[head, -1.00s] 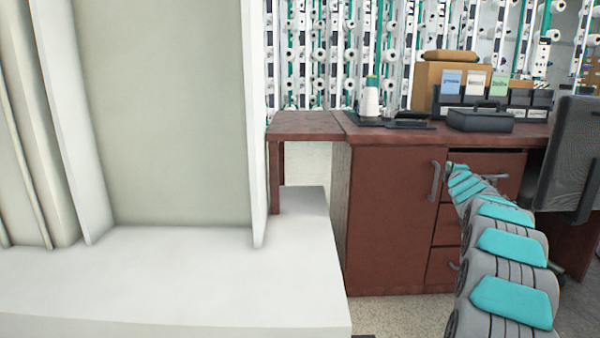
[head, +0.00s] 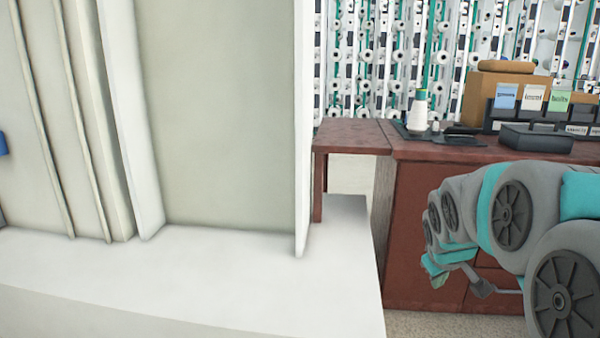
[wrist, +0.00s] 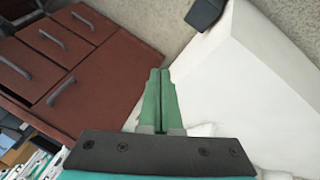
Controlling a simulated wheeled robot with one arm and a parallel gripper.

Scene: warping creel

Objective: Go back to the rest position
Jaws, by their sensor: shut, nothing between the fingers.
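My gripper (wrist: 158,100) shows in the wrist view with its two green fingers together and nothing between them. In the head view my grey and teal arm reaches in from the right, and the gripper end (head: 432,270) hangs low in front of the brown desk (head: 410,225). In the wrist view the fingers point over the floor between the desk (wrist: 110,85) and the white base block (wrist: 250,70). Whether the gripper touches anything is not clear, but no contact shows.
A white panelled structure (head: 220,120) on a white plinth (head: 180,285) fills the left. On the desk are a thread cone (head: 418,115), a dark case (head: 550,138) and a card holder (head: 510,115). A creel (head: 400,50) stands behind.

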